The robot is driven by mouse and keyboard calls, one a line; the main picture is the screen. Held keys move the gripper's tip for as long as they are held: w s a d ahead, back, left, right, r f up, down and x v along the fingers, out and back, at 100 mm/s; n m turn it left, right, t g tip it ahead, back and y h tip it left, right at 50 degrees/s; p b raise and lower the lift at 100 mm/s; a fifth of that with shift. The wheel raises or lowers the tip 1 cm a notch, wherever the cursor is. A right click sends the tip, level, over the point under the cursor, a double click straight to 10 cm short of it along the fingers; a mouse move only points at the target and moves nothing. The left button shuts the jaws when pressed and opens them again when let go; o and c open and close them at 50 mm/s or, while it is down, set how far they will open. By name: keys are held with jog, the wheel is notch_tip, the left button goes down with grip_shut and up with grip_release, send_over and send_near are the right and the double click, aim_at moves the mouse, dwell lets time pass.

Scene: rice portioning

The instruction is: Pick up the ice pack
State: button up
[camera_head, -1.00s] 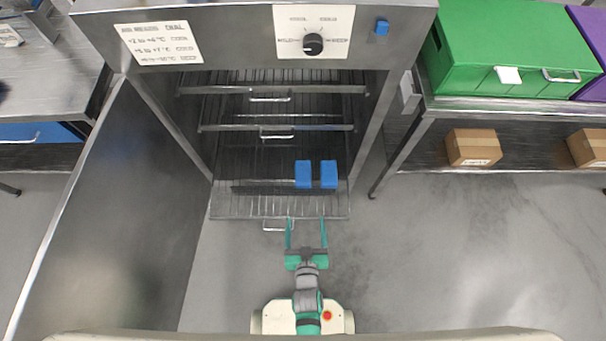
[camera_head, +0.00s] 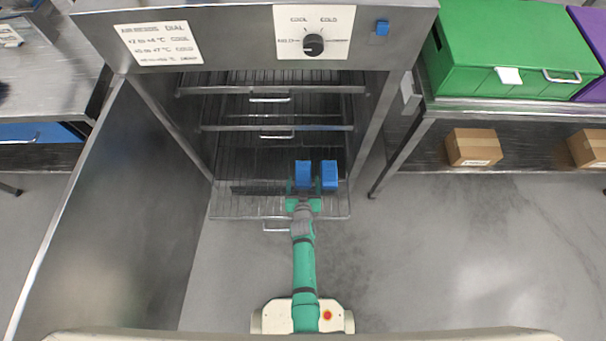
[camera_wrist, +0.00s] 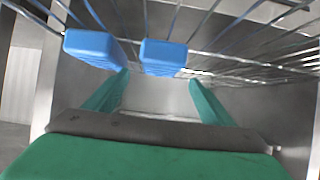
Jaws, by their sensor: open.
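Two blue ice packs stand side by side on the lowest, pulled-out wire rack (camera_head: 240,207) of the open steel cabinet: a left pack (camera_head: 303,168) and a right pack (camera_head: 329,169). My gripper (camera_head: 303,183) is open at the front of the left pack, its green fingers on either side of that pack's line. In the wrist view one ice pack (camera_wrist: 163,56) lies between the lines of the spread fingertips (camera_wrist: 160,78). The other ice pack (camera_wrist: 93,47) lies to the left, near the left fingertip. I cannot tell whether the fingers touch either pack.
More wire racks (camera_head: 270,127) sit above inside the cabinet. Its open door (camera_head: 110,220) stands on the left. A shelf with a green box (camera_head: 510,50) and cardboard boxes (camera_head: 474,147) is on the right. The floor (camera_head: 450,250) at front right is clear.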

aim_at(303, 173)
jog(key=shift+x, duration=2.15)
jog(key=shift+w+a+f, duration=0.1)
jog(key=shift+w+f, duration=0.3)
jog(key=shift+f, duration=0.05)
jog(key=shift+w+f, duration=0.2)
jog(key=shift+w, duration=0.25)
jog(key=c, duration=1.2)
jog(key=shift+c, duration=1)
jog(key=shift+r, duration=0.2)
